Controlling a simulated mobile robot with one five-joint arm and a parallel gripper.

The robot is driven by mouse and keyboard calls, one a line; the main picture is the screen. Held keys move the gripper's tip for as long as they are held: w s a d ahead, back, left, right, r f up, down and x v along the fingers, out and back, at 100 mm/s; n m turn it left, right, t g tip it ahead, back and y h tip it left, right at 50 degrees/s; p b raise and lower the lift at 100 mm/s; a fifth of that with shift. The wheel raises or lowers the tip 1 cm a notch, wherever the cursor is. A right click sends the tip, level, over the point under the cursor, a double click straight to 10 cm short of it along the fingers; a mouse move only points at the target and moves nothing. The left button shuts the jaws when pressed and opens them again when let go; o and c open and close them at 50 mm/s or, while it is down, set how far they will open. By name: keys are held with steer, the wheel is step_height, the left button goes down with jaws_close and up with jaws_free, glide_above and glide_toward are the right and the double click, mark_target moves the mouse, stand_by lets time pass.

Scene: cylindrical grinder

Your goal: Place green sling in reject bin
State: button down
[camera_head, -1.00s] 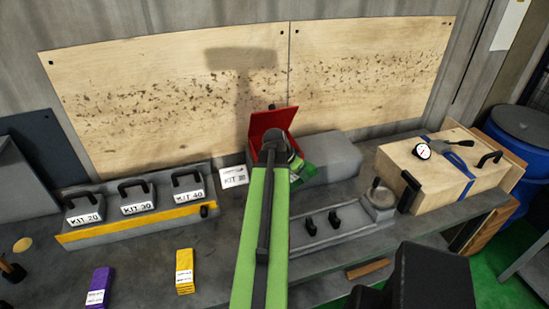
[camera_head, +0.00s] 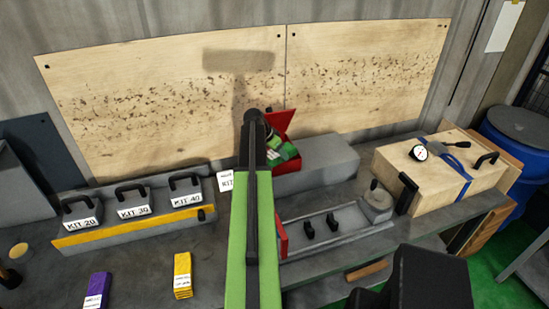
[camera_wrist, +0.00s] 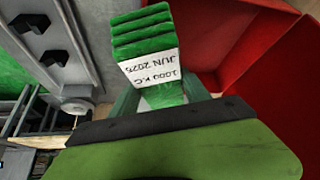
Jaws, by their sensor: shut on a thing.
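The green sling (camera_wrist: 145,45) is a folded green bundle with a white label reading "JUN 2025". My gripper (camera_wrist: 160,95) is shut on it, with a finger on each side. In the head view the sling (camera_head: 276,154) shows just right of my arm's end, in front of the red bin. The red bin (camera_head: 290,166) stands on the back of the bench, partly hidden by my arm and the sling. In the wrist view the bin (camera_wrist: 245,55) fills the right side, and the sling overlaps its left edge. I cannot tell whether the sling is above the opening or touching the rim.
A grey machine bed with black knobs (camera_head: 330,225) lies right of my arm. A wooden box (camera_head: 430,170) with a dial gauge stands farther right. Kit cases (camera_head: 133,203) line the left. A yellow block (camera_head: 182,275) and a purple block (camera_head: 97,290) lie in front.

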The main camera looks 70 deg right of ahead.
steer(key=w+d+f+b, duration=0.2)
steer(key=w+d, duration=0.1)
steer(key=shift+d+f, duration=0.1)
steer(key=shift+d, duration=0.2)
steer(key=shift+f+b, duration=0.75)
steer(key=shift+b, duration=0.1)
steer(key=f+b, duration=0.3)
steer(key=shift+w+d+f+b, duration=0.15)
steer(key=shift+d+f+b, duration=0.1)
steer(key=shift+f+b, duration=0.1)
steer(key=shift+r, duration=0.25)
steer(key=shift+f, duration=0.2)
steer(key=c, duration=0.5)
jaws_free()
